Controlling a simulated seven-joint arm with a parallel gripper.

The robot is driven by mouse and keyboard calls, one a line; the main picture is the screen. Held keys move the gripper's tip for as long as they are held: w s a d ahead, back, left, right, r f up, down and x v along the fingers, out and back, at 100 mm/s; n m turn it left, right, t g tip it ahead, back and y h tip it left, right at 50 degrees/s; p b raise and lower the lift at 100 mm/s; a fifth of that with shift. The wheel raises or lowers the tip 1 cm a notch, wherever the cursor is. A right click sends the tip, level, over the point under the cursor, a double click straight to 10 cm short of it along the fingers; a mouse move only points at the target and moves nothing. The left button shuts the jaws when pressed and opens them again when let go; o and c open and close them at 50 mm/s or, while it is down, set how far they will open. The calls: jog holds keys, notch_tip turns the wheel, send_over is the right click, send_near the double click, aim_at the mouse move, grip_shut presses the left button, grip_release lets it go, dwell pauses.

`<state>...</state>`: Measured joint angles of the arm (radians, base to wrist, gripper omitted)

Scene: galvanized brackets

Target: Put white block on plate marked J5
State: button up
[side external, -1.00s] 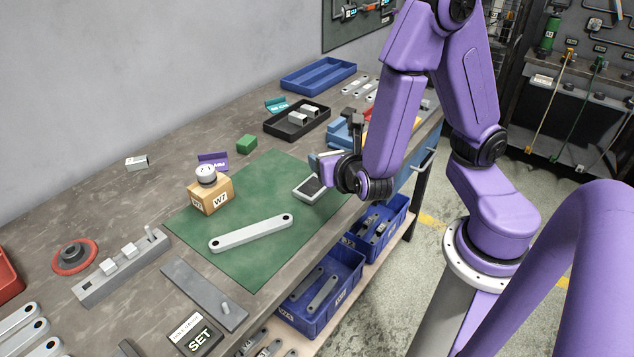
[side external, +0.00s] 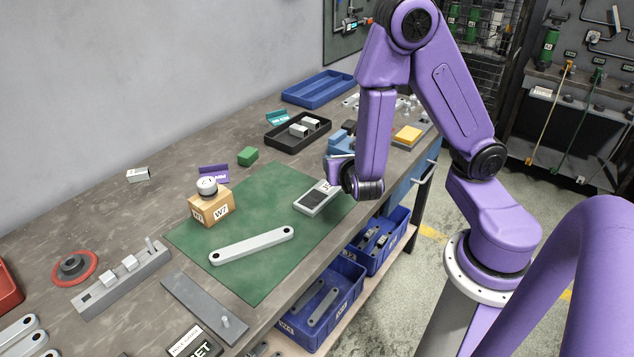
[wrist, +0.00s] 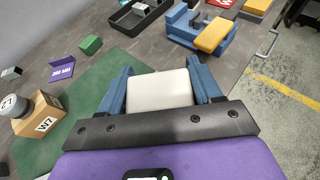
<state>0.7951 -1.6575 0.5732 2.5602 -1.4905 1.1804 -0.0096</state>
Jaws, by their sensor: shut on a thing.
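The white block (wrist: 160,90) sits between the two blue fingers of my gripper (wrist: 162,85) in the wrist view. My gripper is shut on it. In the side view my gripper (side external: 338,172) is turned so that the block is hidden. A grey plate (side external: 305,203) with dark recesses lies on the green mat, just left of and below my gripper. A small label shows at its far end, partly covered by my gripper, and I cannot read it fully. I cannot tell how high the block is above the bench.
A cardboard box marked W7 (side external: 212,208) with a round weight on top and a long grey bar (side external: 250,246) lie on the green mat (side external: 265,188). A blue vise-like fixture with a yellow block (wrist: 213,36) stands beyond. The bench's front edge is close to my gripper.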

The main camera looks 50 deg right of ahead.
jog(key=shift+w+f, duration=0.75)
jog(key=shift+w, duration=0.9)
send_over(317, 190)
notch_tip(317, 190, down, 6)
jog(key=shift+s+r, duration=0.1)
jog(key=shift+s, duration=0.05)
jog(key=shift+f, duration=1.6)
jog(key=shift+f, duration=0.15)
jog(key=o, duration=1.1)
jog(key=shift+c, duration=0.2)
